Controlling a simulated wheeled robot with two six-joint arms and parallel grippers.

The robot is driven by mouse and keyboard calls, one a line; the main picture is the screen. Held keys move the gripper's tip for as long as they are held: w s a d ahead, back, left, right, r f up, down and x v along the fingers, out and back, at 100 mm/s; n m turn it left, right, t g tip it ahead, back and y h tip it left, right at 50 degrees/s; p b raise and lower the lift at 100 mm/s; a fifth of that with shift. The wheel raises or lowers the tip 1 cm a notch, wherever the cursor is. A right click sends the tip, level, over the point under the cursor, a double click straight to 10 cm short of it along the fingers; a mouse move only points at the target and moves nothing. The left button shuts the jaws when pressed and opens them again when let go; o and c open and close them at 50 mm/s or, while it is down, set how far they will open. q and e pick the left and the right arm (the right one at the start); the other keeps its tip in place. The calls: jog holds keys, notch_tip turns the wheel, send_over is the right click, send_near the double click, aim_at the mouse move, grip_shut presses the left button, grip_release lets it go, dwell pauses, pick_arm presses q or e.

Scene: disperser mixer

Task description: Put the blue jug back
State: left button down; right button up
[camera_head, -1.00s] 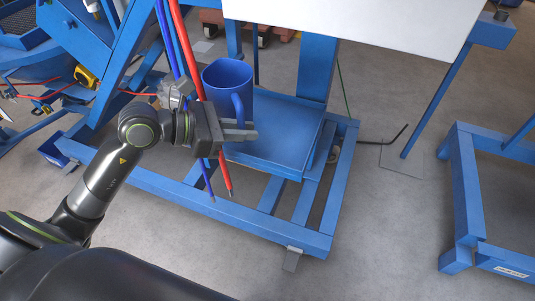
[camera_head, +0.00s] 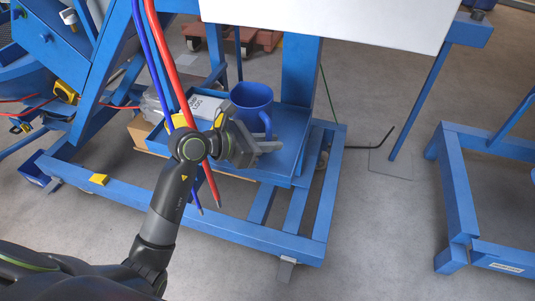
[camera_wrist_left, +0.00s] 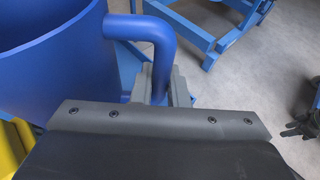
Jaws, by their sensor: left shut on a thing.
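The blue jug (camera_head: 251,98) is upright, over the left part of the blue platform (camera_head: 292,135) in the head view. I cannot tell whether its base touches the platform.
A grey-white box with printed text (camera_head: 203,108) lies just left of the jug. Red (camera_head: 165,50) and blue hanging cables pass in front of the box near my wrist. A white panel (camera_head: 340,20) hangs above. Another blue frame (camera_head: 463,195) stands at the right.

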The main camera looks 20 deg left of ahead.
pick_arm(q)
jog(key=shift+f+b, duration=0.35)
jog(key=shift+f, duration=1.65)
pick_arm(e)
jog(key=shift+w+a+r, duration=0.15)
jog(key=shift+a+r, duration=0.05)
jog(key=shift+r, duration=0.65)
pick_arm(q)
jog(key=shift+f, duration=0.15)
jog(key=c, duration=1.4)
grip_release()
pick_arm(e)
jog(key=shift+w+r, duration=0.1)
